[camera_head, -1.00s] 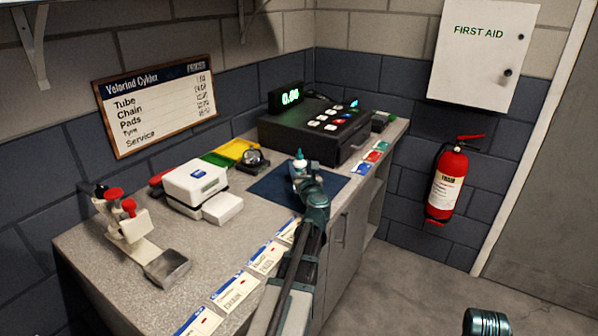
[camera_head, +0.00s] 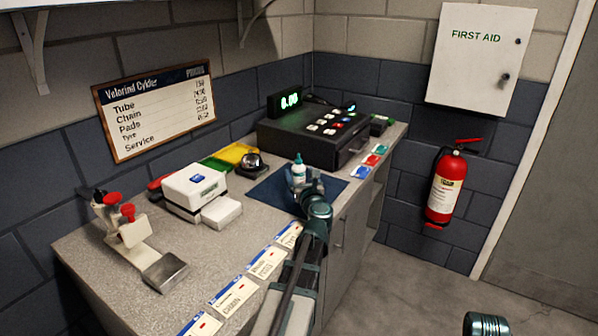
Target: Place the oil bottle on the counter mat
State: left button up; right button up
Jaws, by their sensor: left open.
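The oil bottle (camera_head: 298,171) is a small white bottle with a teal tip. It stands upright on the dark blue counter mat (camera_head: 270,189), near the mat's middle. My left gripper (camera_head: 306,186) is open just in front of the bottle, at the mat's front edge. Its wrist hides the lower front of the bottle, so I cannot tell whether the fingers touch it. My right gripper is not clearly visible; only a teal piece of my body shows at the bottom right.
The black cash register (camera_head: 315,140) stands behind the mat. A white card terminal (camera_head: 197,186), a bell (camera_head: 252,160) and a red-knobbed tool (camera_head: 130,232) are to the left. Cards (camera_head: 268,263) line the counter's front edge. A fire extinguisher (camera_head: 445,186) hangs at the right.

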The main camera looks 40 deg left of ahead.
pick_arm(q)
jog(key=v, duration=0.9)
jog(key=shift+s+d, duration=0.15)
jog(key=shift+d, duration=0.15)
